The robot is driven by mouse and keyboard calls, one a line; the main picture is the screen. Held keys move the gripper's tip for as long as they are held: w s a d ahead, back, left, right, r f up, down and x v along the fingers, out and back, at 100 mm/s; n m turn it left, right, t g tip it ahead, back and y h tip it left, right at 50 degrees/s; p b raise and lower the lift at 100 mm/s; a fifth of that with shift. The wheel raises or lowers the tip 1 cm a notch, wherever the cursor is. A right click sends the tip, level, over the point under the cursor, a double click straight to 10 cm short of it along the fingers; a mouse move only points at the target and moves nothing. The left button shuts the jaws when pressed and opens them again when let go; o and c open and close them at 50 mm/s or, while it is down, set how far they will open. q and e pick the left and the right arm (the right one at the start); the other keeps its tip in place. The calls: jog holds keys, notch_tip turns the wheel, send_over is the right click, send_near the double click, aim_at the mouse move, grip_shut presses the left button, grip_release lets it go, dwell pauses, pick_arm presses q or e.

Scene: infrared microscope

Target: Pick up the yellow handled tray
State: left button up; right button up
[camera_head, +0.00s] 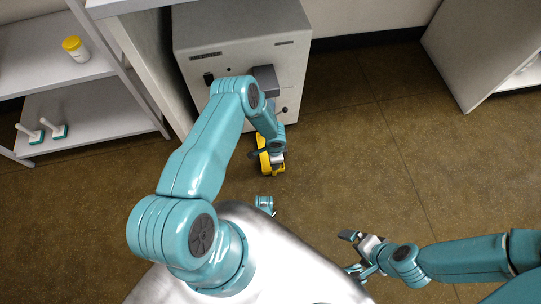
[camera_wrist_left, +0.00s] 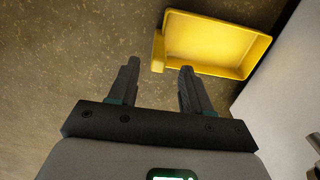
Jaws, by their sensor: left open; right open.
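The yellow handled tray (camera_head: 265,163) lies on the brown floor in front of the grey machine, partly hidden by my left gripper in the head view. In the left wrist view the tray (camera_wrist_left: 215,42) is empty and shallow, with a short block-like handle (camera_wrist_left: 158,52) on its left side. My left gripper (camera_wrist_left: 160,68) is open and empty, its fingertips pointing toward the handle, one to each side of it in the picture; I cannot tell the height gap. My right gripper (camera_head: 352,254) is open and empty at the lower right, well away from the tray.
The grey machine (camera_head: 240,40) stands directly behind the tray. A shelf unit (camera_head: 95,115) at left holds a yellow-lidded jar (camera_head: 76,49) and two teal-based tools (camera_head: 58,130). A white cabinet (camera_head: 475,60) stands at upper right. The floor (camera_head: 360,140) to the right is clear.

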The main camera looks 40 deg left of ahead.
pick_arm(q)
notch_tip(320, 180, down, 6)
jog(key=b, duration=0.3)
grip_shut()
